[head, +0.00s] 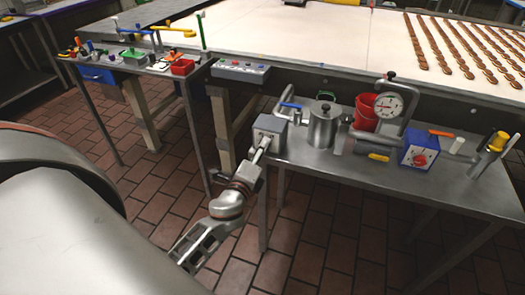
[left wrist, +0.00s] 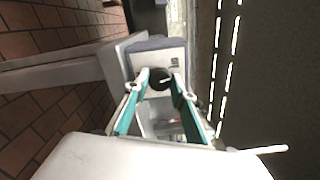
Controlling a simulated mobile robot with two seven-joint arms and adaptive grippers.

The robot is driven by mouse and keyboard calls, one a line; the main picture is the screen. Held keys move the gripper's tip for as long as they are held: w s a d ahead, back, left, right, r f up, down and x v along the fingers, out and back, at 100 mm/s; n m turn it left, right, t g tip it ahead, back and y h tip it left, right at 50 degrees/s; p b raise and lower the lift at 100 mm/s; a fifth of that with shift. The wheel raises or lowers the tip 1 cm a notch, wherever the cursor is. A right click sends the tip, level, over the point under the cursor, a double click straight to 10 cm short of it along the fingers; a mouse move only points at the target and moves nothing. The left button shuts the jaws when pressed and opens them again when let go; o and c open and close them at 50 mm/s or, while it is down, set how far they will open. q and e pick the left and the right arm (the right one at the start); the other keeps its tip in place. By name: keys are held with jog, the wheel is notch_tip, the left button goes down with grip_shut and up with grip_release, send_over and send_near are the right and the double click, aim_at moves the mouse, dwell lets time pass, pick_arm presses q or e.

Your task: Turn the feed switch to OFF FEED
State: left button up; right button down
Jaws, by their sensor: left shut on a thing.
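The feed switch is a grey box (head: 272,125) at the left end of the steel side table in the head view. In the left wrist view its pale front plate (left wrist: 172,57) carries a round black knob (left wrist: 160,78) with a short white mark set at a slant. The lettering on the plate is too small to read. My left gripper (head: 259,151) reaches the box's front face. In the left wrist view its teal fingers (left wrist: 161,81) are closed on the two sides of the knob. My right gripper is in neither view.
Beside the box stand a steel canister (head: 323,127), a red bucket (head: 366,113), a pressure gauge (head: 388,105) and a blue box with a red knob (head: 419,152). A control panel (head: 240,71) hangs on the conveyor's edge. Tiled floor lies open in front.

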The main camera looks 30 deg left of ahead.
pick_arm(q)
jog(key=shift+n, duration=2)
jog(key=o, duration=1.1)
jog(key=v, duration=0.7)
jog(key=shift+s, duration=0.3)
